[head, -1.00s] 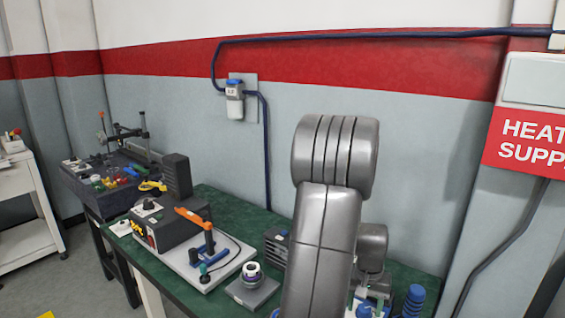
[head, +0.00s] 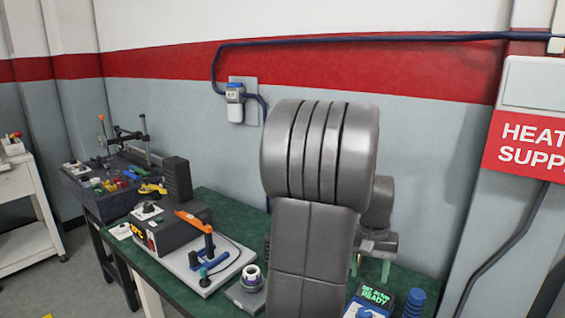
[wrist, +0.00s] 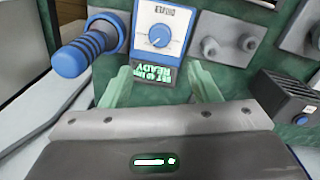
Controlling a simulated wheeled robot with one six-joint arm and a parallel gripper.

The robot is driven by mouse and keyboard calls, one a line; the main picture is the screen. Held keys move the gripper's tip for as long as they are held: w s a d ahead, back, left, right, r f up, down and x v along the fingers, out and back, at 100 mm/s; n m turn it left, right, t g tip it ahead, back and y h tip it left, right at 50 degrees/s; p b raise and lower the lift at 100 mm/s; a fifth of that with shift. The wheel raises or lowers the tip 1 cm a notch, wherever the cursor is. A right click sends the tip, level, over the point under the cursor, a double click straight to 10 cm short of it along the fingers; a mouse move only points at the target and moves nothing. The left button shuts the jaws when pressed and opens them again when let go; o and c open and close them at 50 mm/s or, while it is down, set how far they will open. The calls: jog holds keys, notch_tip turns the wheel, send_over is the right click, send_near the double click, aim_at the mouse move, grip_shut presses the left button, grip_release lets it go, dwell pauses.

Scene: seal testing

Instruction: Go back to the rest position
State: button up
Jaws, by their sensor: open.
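My gripper (wrist: 160,85) is open and empty in the wrist view, its two pale green fingers spread apart. Between and beyond the fingers is a blue device with a dial (wrist: 160,38) and a lit green display reading READY. In the head view my grey arm stands over the right part of the green table and hides much of it. My gripper (head: 370,268) shows partly behind the arm, above the table. The device (head: 372,300) shows just below it, cut by the frame's bottom edge.
A blue ribbed cylinder (head: 413,302) stands right of the device. A soldering-type station (head: 175,232) and a white board with an orange-handled tool (head: 205,255) are on the left of the table. A white roll (head: 250,273) sits beside my arm. A second bench (head: 90,195) stands further left.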

aim_at(365, 311)
jog(key=f, duration=1.3)
jog(key=shift+s+d, duration=0.1)
jog(key=shift+d, duration=0.2)
jog(key=m, duration=0.2)
jog(key=shift+m, duration=0.4)
jog(key=m+p, duration=0.1)
jog(key=m, duration=0.3)
jog(key=shift+m, duration=0.4)
notch_tip(365, 311, up, 14)
jog(key=shift+w+f, duration=0.15)
jog(key=shift+w, duration=0.15)
jog(key=shift+a, duration=0.15)
